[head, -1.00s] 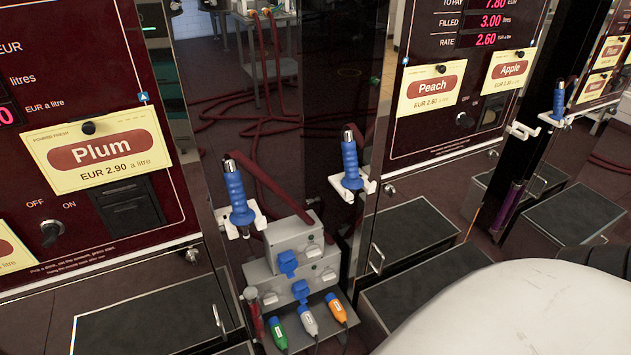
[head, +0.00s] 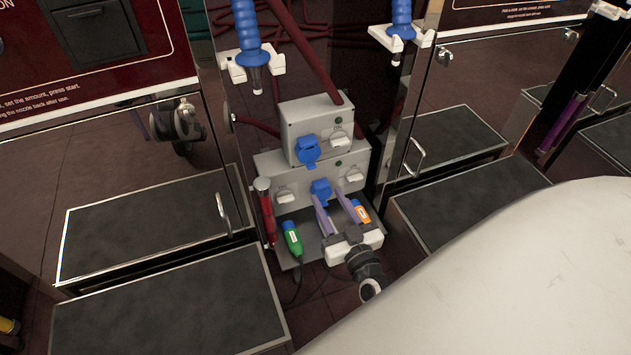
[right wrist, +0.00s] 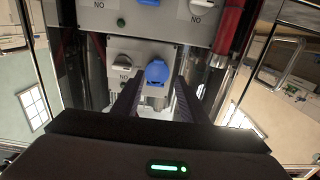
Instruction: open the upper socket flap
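The upper socket flap (head: 308,150) is blue and sits on the left of the upper grey box (head: 290,125). It looks shut, though its edge is too small to be sure. A second blue flap (head: 321,190) is on the lower box. My right gripper (head: 337,200) is open and empty, its fingers spread, overlapping the lower box's front in the head view. In the right wrist view, which is upside down, the upper flap (right wrist: 157,72) shows between the fingertips (right wrist: 158,80), seemingly apart from them. My left gripper is not in view.
White rotary switches (head: 338,136) sit beside the flaps. A green plug (head: 292,238) and an orange plug (head: 361,211) stand below, close to my right gripper. A red hose handle (head: 266,215) is at the left. Blue nozzles (head: 247,40) hang above; dark steps flank the boxes.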

